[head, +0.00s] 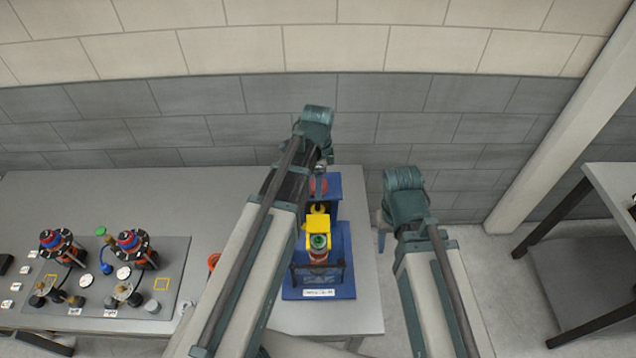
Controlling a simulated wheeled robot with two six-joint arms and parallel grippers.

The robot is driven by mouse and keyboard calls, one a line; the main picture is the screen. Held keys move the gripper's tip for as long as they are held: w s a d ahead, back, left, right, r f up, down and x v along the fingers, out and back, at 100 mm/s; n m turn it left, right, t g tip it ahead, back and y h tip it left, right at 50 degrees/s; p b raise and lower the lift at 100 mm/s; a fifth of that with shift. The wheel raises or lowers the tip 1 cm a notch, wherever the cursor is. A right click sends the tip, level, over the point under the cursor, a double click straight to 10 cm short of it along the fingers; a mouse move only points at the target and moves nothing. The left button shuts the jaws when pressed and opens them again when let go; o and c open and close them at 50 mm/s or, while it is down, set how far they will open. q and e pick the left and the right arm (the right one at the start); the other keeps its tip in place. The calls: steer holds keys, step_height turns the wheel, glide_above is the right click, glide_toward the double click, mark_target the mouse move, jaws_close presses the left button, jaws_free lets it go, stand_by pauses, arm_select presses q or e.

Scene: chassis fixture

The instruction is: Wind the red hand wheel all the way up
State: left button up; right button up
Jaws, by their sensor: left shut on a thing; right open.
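A blue chassis fixture (340,262) stands near the right end of the grey table, with a yellow part and a green-topped red part on it. The red hand wheel (319,186) shows as a small red patch at the fixture's far end, mostly hidden by my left arm. My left gripper (325,158) is down at the wheel and shut on it; the fingertips are hard to make out. My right gripper (380,222) is open and empty, off the table's right edge, apart from the fixture.
A grey board (180,260) with two black, red and blue assemblies (133,246) and several small parts lies on the table's left. An orange-red ring (214,262) is partly behind my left arm. A block wall stands behind; another table (615,185) is at far right.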

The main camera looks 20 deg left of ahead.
arm_select(q)
steer(key=n, duration=0.5)
steer(key=shift+n, duration=0.3)
steer(key=n, duration=1)
steer(key=shift+n, duration=0.3)
steer(key=shift+n, duration=0.7)
steer(key=n, duration=1.2)
steer(key=shift+n, duration=1.8)
